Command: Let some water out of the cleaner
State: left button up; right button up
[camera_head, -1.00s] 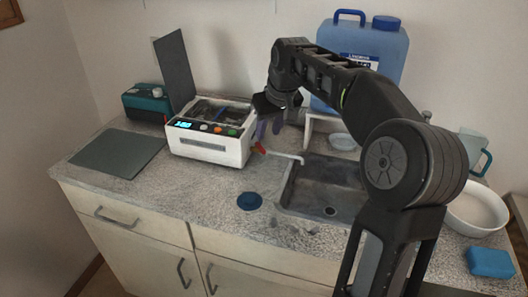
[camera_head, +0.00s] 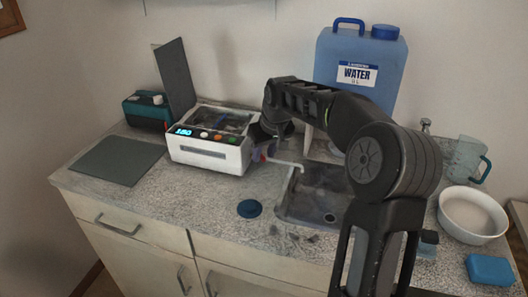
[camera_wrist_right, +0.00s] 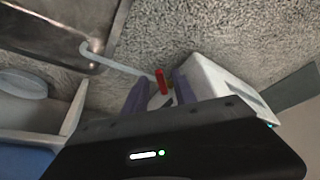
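The cleaner (camera_head: 205,157) is a white box with an open top, a lit display reading 180 and several buttons. It also shows in the right wrist view (camera_wrist_right: 222,84). A red valve handle (camera_wrist_right: 161,82) sits by its side, on a white drain pipe (camera_wrist_right: 112,62) that reaches the sink; the head view mostly hides the handle. My right gripper (camera_head: 262,152) is low beside the cleaner's right side. In the right wrist view its purple fingers (camera_wrist_right: 159,91) are apart, with the red handle between them. I cannot tell whether they touch it. My left gripper is not in view.
The sink (camera_head: 300,205) lies right of the cleaner. A blue water container (camera_head: 335,62) stands behind my right arm. A blue disc (camera_head: 249,208) lies on the front counter. A white bowl (camera_head: 472,213), a pitcher (camera_head: 465,158) and a blue sponge (camera_head: 490,268) are at the right.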

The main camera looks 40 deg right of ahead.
jog(key=shift+c, duration=0.4)
grip_shut()
